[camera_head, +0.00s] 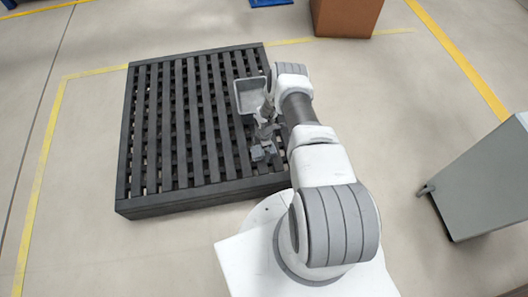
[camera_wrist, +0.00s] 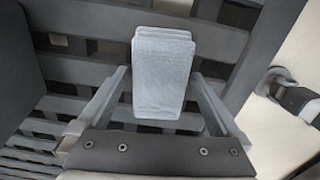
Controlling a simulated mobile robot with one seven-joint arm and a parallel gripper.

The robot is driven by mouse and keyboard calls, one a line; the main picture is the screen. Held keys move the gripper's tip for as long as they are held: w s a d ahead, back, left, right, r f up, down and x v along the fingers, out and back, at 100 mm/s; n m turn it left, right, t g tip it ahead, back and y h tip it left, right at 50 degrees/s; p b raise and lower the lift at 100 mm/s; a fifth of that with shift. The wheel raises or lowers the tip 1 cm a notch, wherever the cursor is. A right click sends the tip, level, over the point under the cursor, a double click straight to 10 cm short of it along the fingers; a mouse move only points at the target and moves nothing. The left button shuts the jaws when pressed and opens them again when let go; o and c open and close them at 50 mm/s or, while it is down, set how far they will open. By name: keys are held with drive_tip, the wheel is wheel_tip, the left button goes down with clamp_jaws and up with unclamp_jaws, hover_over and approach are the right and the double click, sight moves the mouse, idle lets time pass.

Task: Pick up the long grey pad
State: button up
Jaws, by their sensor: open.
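The long grey pad (camera_wrist: 162,75) shows in the wrist view as a light grey block with stacked edges at its far end. It lies over the dark slatted pallet (camera_head: 170,130). My gripper (camera_wrist: 160,80) is open, with one finger on each side of the pad. I see gaps beside the pad and cannot tell whether either finger touches it. In the head view, my gripper (camera_head: 264,146) is low over the pallet's right side, and a small grey piece at its tip seems to be the pad (camera_head: 258,153).
A grey tray (camera_head: 237,97) is just behind my gripper over the pallet. A brown box (camera_head: 346,14) stands at the back, and a grey cabinet (camera_head: 488,185) at the right. The floor left of the pallet is clear.

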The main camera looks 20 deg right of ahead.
drive_tip(key=c, duration=1.2)
drive_tip(key=shift+r, duration=0.1)
drive_tip(key=shift+c, duration=0.2)
drive_tip(key=shift+r+p, duration=0.4)
drive_tip(key=shift+r, duration=0.25)
wheel_tip(320, 180, up, 3)
drive_tip(key=shift+r+p, duration=0.1)
drive_tip(key=shift+p, duration=0.75)
drive_tip(key=s+d+r+p, duration=0.3)
drive_tip(key=s+d+r, duration=0.3)
drive_tip(key=d, duration=0.3)
drive_tip(key=shift+s+d+r+p, duration=0.15)
drive_tip(key=shift+s+d+p, duration=0.15)
drive_tip(key=shift+s+p, duration=0.1)
drive_tip(key=shift+w, duration=0.1)
